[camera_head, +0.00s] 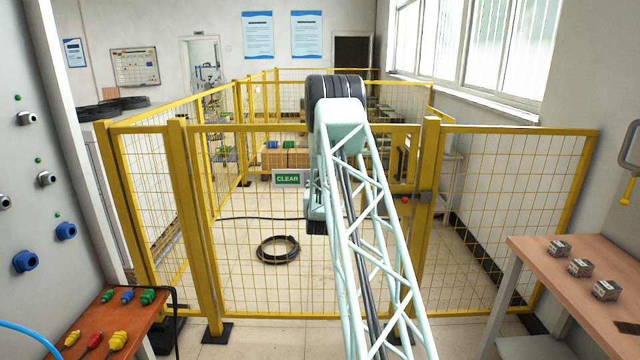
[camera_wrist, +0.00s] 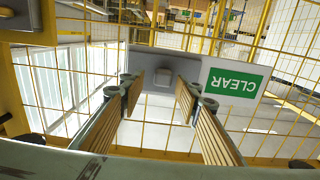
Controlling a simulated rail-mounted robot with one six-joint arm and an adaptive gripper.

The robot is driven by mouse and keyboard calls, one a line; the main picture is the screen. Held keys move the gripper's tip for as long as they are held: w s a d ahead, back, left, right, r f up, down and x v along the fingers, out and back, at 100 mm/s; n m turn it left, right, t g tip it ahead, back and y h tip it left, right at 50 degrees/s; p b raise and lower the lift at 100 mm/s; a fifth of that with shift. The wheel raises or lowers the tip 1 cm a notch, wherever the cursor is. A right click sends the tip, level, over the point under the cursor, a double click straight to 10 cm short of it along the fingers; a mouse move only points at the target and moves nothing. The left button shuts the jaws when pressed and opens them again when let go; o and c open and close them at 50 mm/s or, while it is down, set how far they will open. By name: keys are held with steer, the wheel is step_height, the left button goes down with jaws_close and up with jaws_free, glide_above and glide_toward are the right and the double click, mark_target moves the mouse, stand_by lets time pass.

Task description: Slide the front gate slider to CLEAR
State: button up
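In the wrist view my gripper (camera_wrist: 160,94) is open. Its two ribbed fingers stand apart, with nothing held between them. A small square grey knob (camera_wrist: 159,79) on a grey plate (camera_wrist: 192,66) shows beyond and between the fingertips; it looks like the gate's slider. I cannot tell whether the fingers reach around it. The green CLEAR sign (camera_wrist: 236,83) is upside down to the right of the fingers. In the head view the CLEAR sign (camera_head: 287,179) hangs on the yellow mesh gate (camera_head: 240,225), left of my arm. My arm hides the slider and the fingertips there.
A coiled black hose (camera_head: 278,250) lies on the floor behind the mesh. An orange table (camera_head: 135,318) is at left; a wooden bench (camera_head: 560,290) is at right.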

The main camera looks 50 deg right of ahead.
steer(key=v, duration=1)
steer(key=shift+s+a, duration=0.25)
steer(key=shift+s, duration=0.05)
steer(key=shift+r, duration=0.1)
stand_by(0.3)
